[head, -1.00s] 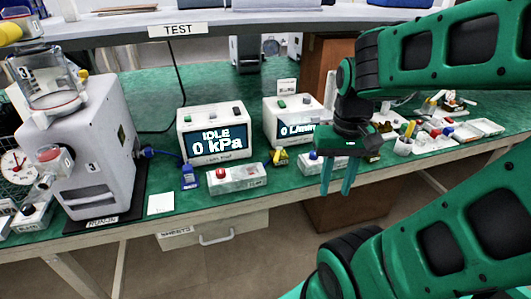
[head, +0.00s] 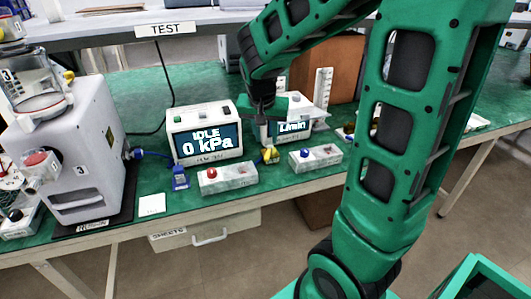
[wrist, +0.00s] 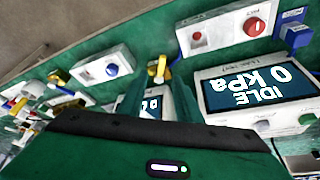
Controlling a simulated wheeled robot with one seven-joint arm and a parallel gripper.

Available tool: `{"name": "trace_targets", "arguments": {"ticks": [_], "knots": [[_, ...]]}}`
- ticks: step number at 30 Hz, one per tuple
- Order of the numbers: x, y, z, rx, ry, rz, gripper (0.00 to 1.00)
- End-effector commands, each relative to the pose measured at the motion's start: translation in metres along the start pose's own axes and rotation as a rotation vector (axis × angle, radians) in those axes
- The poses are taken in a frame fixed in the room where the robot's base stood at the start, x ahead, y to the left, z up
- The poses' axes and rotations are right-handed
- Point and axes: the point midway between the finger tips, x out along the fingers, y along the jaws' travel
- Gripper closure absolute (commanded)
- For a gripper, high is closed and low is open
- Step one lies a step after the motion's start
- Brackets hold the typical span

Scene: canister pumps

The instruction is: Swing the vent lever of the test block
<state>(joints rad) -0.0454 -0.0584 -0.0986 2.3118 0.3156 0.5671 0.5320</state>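On the bench, a small yellow fitting (head: 270,155) stands between a white block with a red knob (head: 236,181) and a white block with a blue knob (head: 324,161). A blue fitting (head: 180,179) at the end of a blue hose stands left of them. I cannot tell which of these is the test block, and no lever is clearly made out. The yellow fitting also shows in the wrist view (wrist: 158,70), just beyond my fingertips. My gripper (wrist: 158,92) is open and empty, pointing toward the bench. In the head view its fingers are mostly hidden.
A meter reading "IDLE 0 kPa" (head: 206,141) and a flow meter (head: 296,130) stand behind the small blocks. A canister pump (head: 85,150) stands at left. A white card (head: 152,205) lies on the green bench top (head: 148,90).

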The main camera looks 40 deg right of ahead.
Motion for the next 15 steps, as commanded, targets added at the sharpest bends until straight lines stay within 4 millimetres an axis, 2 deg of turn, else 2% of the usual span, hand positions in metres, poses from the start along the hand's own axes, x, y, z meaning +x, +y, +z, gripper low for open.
{"name": "trace_targets", "arguments": {"ticks": [7, 15], "knots": [[0.021, -0.005, -0.003, 0.007, 0.008, 0.000, 0.69], [0.068, -0.005, -0.003, 0.007, 0.007, 0.000, 0.69]]}}
